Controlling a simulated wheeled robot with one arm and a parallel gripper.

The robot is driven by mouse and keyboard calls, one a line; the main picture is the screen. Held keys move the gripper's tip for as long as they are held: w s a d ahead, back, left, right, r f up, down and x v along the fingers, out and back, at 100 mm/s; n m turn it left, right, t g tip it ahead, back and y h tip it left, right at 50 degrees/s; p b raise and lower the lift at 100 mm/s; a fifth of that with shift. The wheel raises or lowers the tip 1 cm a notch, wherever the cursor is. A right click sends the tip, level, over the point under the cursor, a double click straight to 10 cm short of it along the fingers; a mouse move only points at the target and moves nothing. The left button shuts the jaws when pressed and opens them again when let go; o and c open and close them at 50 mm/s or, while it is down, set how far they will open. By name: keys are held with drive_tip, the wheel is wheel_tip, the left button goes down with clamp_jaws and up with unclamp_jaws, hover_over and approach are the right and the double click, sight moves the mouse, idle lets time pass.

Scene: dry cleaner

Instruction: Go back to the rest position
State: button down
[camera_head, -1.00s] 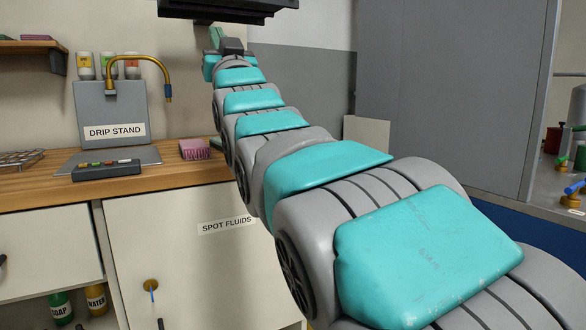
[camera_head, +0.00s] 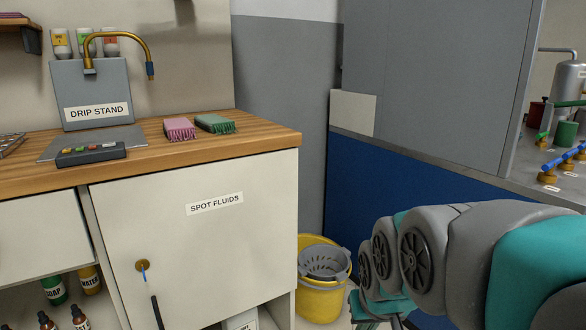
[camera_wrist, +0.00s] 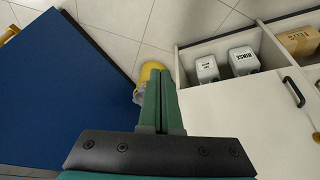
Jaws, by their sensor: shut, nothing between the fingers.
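My gripper (camera_wrist: 160,102) shows in the wrist view, its green fingers together with nothing between them. It points down toward the tiled floor, in front of the yellow bucket (camera_wrist: 149,73), which it partly covers. In the head view my arm is folded low at the lower right, and the gripper itself is not clearly visible there.
A wooden counter (camera_head: 60,177) with a drip stand (camera_head: 95,90), a pink brush (camera_head: 180,128) and a green brush (camera_head: 214,123) stands at left. The yellow bucket also shows in the head view (camera_head: 320,303). A blue panel (camera_head: 372,185) lies behind my arm.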

drive_tip(key=s+d+f+g, duration=0.1)
drive_tip(key=s+f+g, duration=0.2)
drive_tip(key=s, duration=0.7)
drive_tip(key=s+d+f+g, duration=0.1)
drive_tip(key=s+f+g, duration=0.2)
drive_tip(key=s, duration=0.7)
drive_tip(key=shift+d+p, duration=0.3)
drive_tip(key=shift+p, duration=0.05)
drive_tip(key=shift+a+f, duration=0.1)
